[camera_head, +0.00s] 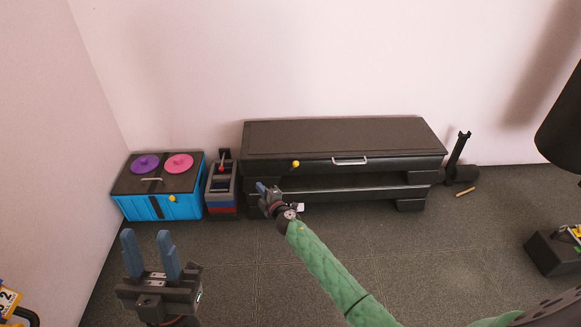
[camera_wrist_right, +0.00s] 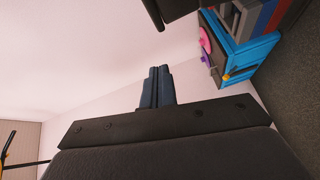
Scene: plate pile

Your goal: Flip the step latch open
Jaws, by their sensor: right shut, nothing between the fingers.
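A long dark bench (camera_head: 345,137) stands against the back wall, with a yellow ball knob (camera_head: 296,164) on its front edge and a silver handle (camera_head: 349,161). A blue box (camera_head: 180,208) at left has another yellow knob (camera_head: 172,198) on its front; this knob also shows in the right wrist view (camera_wrist_right: 226,77). I cannot tell which knob belongs to the step latch. My right gripper (camera_head: 262,188) is shut and empty, in front of the bench's left end, below and left of its knob. Its closed fingers show in the right wrist view (camera_wrist_right: 158,88). My left gripper (camera_head: 149,246) is open and empty, in front of the blue box.
Purple (camera_head: 145,164) and pink (camera_head: 179,163) discs lie on the blue box. A small unit with a red-topped lever (camera_head: 222,160) stands between box and bench. A dark stand (camera_head: 458,160) and a small stick (camera_head: 465,192) are right of the bench. The central floor (camera_head: 430,250) is clear.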

